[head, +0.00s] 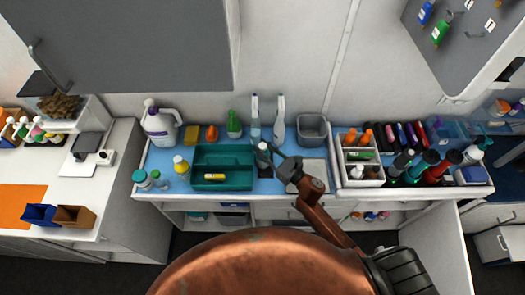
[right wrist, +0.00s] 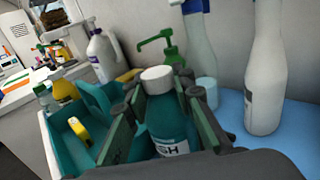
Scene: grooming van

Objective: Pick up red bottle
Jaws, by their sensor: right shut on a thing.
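My right gripper (head: 275,160) reaches over the blue counter mat at the right end of the green caddy. It is shut on a teal bottle (head: 263,157) with a pale cap. In the right wrist view this teal bottle (right wrist: 168,125) stands upright between the fingers, with a white label partly hidden. I cannot tell whether it is lifted. A dark red bottle (head: 444,163) lies or leans among the bottles at the right of the counter, apart from my gripper. My left gripper is not in view.
The green caddy (head: 226,154) holds a yellow item. Spray bottles (head: 279,118) and a grey bin (head: 313,131) stand behind the gripper. A white divided organizer (head: 348,154) stands to its right. A white jug (head: 160,124) is at the left.

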